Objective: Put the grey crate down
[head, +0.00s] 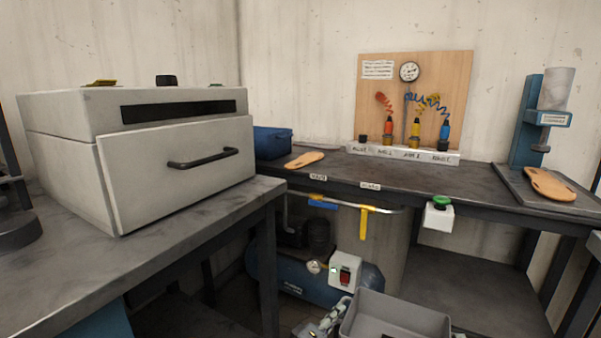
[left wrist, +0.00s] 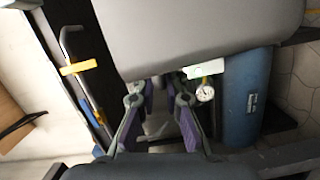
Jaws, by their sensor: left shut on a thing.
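The grey crate (head: 395,318) is at the bottom of the head view, in front of the benches and below their tops, cut off by the lower edge. My right gripper does not show.
A dark bench (head: 440,183) runs along the back, with a sandal sole (head: 305,160), a press (head: 530,120) and a green button box (head: 438,213). A blue compressor (head: 290,275) stands below. A large grey oven (head: 180,160) sits on the left bench (head: 110,265).

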